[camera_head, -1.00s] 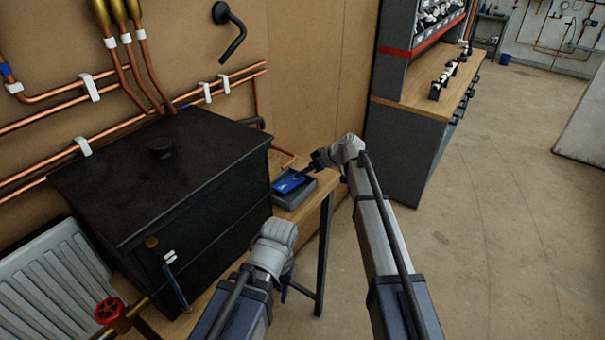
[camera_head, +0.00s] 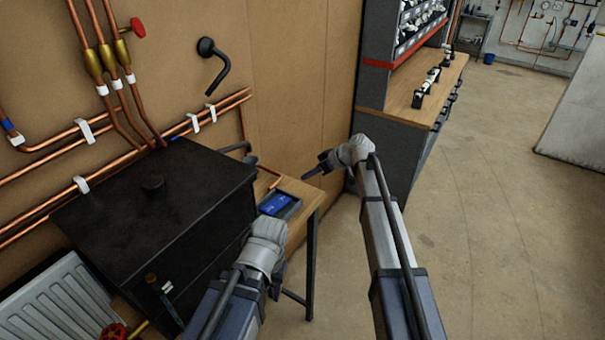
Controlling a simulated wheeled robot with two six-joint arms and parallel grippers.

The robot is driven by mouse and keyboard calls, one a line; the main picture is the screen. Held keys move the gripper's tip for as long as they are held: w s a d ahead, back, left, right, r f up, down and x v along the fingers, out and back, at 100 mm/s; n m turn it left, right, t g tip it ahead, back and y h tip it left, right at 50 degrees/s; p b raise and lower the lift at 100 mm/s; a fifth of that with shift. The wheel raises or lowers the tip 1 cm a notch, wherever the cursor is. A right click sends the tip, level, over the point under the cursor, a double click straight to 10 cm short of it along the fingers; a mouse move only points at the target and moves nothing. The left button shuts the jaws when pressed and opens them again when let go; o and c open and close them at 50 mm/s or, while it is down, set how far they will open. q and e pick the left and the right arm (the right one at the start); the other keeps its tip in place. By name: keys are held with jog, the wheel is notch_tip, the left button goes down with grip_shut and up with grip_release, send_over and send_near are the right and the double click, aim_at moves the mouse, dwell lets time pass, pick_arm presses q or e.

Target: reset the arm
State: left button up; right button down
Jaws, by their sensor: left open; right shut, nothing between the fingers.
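My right gripper (camera_head: 312,172) reaches in from the lower right, its dark fingers pointing left in the air above and to the right of the small grey tray. It is shut with nothing in it. My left gripper (camera_head: 275,287) is lower, in front of the bench beside the black box. Its grey wrist hides most of its fingers; it is open and I see nothing held in it. Both arms are extended forward and clear of each other.
A grey tray (camera_head: 293,209) with a blue item (camera_head: 273,204) sits on the wooden bench end. A large black box (camera_head: 150,215) stands left of it, near copper pipes (camera_head: 60,172). A radiator (camera_head: 48,305) is lower left. A grey workbench (camera_head: 395,160) stands behind; the floor at right is clear.

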jog(key=shift+a, duration=0.1)
jog(key=s+a+f+m+g+h+b, duration=0.1)
jog(key=s+a+f+g+h+b, duration=0.15)
jog(key=s+f+b, duration=0.5)
jog(key=s+a+f+m+g+h+b, duration=0.1)
jog(key=s+a+f+h+b, duration=0.2)
jog(key=s+f, duration=0.8)
jog(key=s+d+f+m+h+b, duration=0.1)
jog(key=s+f+b, duration=0.1)
jog(key=s, duration=0.4)
jog(key=s+d+f+m+h+b, duration=0.1)
jog(key=s+d+f+b, duration=0.1)
jog(key=s, duration=0.4)
jog(key=s+d+f+m+g+h+b, duration=0.1)
jog(key=s+f+m+h+b, duration=0.1)
jog(key=s+f+b, duration=0.2)
jog(key=shift+s+d+f+b, duration=0.15)
jog(key=shift+s+b, duration=0.75)
jog(key=shift+s, duration=0.3)
